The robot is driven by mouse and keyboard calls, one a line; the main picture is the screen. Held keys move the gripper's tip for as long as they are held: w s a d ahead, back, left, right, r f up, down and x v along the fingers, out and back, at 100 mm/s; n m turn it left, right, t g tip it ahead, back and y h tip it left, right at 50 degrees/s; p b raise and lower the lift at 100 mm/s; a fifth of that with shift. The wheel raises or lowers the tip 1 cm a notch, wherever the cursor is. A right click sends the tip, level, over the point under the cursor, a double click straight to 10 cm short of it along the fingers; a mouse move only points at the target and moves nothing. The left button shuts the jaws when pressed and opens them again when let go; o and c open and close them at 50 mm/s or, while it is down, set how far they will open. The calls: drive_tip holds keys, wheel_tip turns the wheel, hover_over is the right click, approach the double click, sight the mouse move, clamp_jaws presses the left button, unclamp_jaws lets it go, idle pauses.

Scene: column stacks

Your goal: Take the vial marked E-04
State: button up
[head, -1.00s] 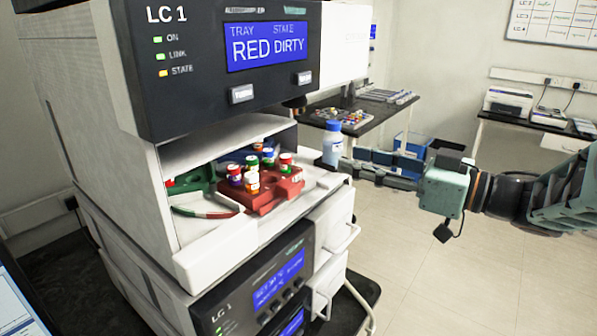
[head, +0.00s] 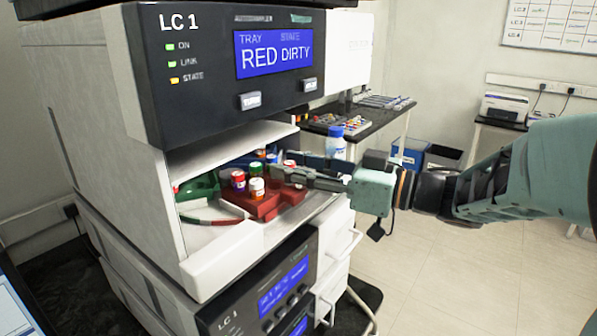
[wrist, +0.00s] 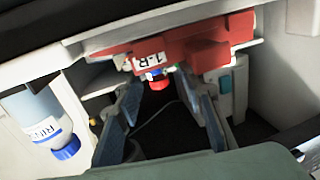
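My gripper (head: 284,171) reaches into the bay from the right at the tray's right side, partly hiding the vials there. In the wrist view, my gripper (wrist: 159,81) is open. A red vial cap (wrist: 157,85) shows between its fingertips, below the red tray (wrist: 190,50) marked 1-R. No contact is visible.
A blue-capped bottle (head: 335,140) stands just behind my gripper; it also shows in the wrist view (wrist: 45,125). A green tray (head: 200,187) lies left of the red one. The machine's overhanging front panel (head: 230,65) is above the bay. Open floor lies to the right.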

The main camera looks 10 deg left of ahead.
drive_tip(key=shift+w+a, duration=0.15)
drive_tip(key=shift+a, duration=0.45)
clamp_jaws()
